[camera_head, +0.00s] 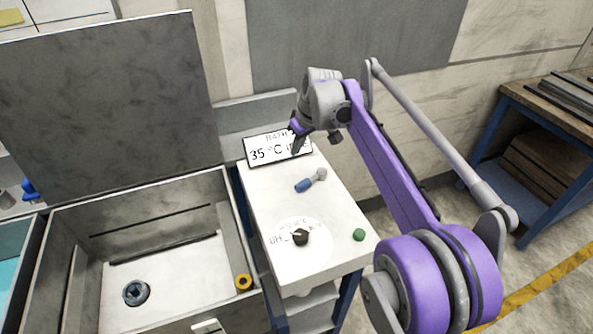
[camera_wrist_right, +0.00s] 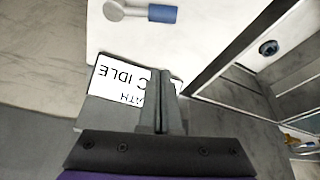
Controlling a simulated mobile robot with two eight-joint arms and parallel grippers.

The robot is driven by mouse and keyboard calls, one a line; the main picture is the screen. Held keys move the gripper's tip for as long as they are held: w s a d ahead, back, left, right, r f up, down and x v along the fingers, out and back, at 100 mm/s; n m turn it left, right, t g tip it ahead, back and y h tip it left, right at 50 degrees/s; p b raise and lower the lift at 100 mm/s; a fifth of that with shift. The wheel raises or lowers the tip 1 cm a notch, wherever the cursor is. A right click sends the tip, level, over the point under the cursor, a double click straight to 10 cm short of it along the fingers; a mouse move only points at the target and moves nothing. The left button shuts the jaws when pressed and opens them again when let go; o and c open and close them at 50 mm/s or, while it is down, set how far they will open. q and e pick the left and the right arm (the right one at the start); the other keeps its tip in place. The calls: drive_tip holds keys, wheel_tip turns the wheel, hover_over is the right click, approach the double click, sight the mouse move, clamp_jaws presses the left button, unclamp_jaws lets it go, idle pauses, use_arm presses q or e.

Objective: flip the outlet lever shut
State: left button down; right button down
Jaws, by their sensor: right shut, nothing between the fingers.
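The outlet lever (camera_head: 311,181) lies on the white panel top, with a blue grip at its lower left and a grey round pivot at its upper right. It also shows at the top of the right wrist view (camera_wrist_right: 150,12), grip to the right. My right gripper (camera_head: 296,148) is shut and empty. It hangs above the far end of the panel, in front of the display, apart from the lever. Its closed fingers show in the right wrist view (camera_wrist_right: 160,85), overlapping the display. My left gripper is not in view.
A tilted display (camera_head: 262,152) reading 35 °C stands at the panel's far end. A black knob (camera_head: 300,237) and green button (camera_head: 359,235) sit nearer. Left is an open bath (camera_head: 170,250) with a raised lid (camera_head: 110,100) and a drain (camera_head: 136,292). A blue bench (camera_head: 545,130) stands right.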

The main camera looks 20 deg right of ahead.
sight(310, 181)
drive_tip(key=x, duration=1)
drive_tip(key=shift+f, duration=0.15)
drive_tip(key=s, duration=0.1)
drive_tip(key=s+d, duration=0.1)
drive_tip(key=shift+s+f, duration=0.1)
drive_tip(key=shift+s, duration=0.7)
drive_tip(key=shift+f, duration=0.1)
